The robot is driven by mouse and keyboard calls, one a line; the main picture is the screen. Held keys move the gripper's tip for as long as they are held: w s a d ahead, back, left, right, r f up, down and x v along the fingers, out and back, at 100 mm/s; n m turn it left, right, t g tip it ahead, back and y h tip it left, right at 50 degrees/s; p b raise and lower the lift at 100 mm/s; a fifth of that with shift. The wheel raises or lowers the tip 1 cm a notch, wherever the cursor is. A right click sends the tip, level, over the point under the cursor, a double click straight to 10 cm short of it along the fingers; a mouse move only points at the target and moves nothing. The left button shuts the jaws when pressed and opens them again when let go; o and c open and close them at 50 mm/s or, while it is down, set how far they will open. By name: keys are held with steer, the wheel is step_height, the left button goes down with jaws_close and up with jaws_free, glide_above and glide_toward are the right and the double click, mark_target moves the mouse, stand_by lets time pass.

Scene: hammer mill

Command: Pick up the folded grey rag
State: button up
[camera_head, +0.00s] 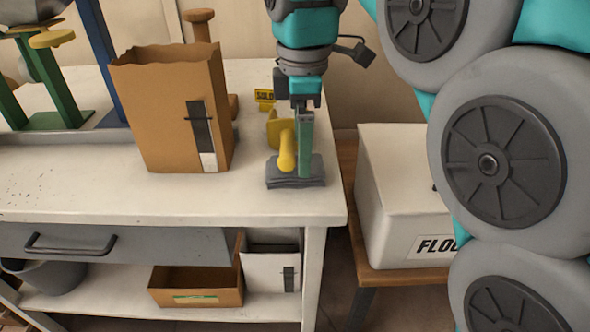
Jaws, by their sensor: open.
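The folded grey rag (288,183) lies flat on the white bench top near its right front corner. My gripper (305,172) points straight down over the rag, with its green fingertip low at the rag's right part. The fingers line up almost edge-on, so the gap between them is hidden. The gripper is open; I cannot tell whether the fingertips touch the rag. A yellow object with a rounded handle (287,152) stands just left of the fingers, at or behind the rag's back edge.
A brown paper bag (165,110) stands left of the rag on the bench (110,200). A white box marked "FLO" (395,190) sits on a wooden stand to the right. My arm fills the right side.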

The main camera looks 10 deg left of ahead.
steer(key=shift+s+d+f, duration=0.1)
steer(key=shift+s+f, duration=0.05)
steer(key=shift+f, duration=1.85)
steer(key=c, duration=1.4)
steer(key=shift+r, duration=0.1)
steer(key=shift+s+d, duration=0.1)
steer(key=shift+s, duration=0.4)
steer(key=s+d+b, duration=0.1)
steer(key=s+d, duration=0.3)
steer(key=s, duration=1.2)
steer(key=shift+s+b, duration=0.25)
steer(key=shift+b, duration=0.1)
steer(key=o, duration=0.8)
steer(key=c, duration=0.6)
steer(key=shift+s, duration=0.1)
steer(key=shift+c, duration=0.2)
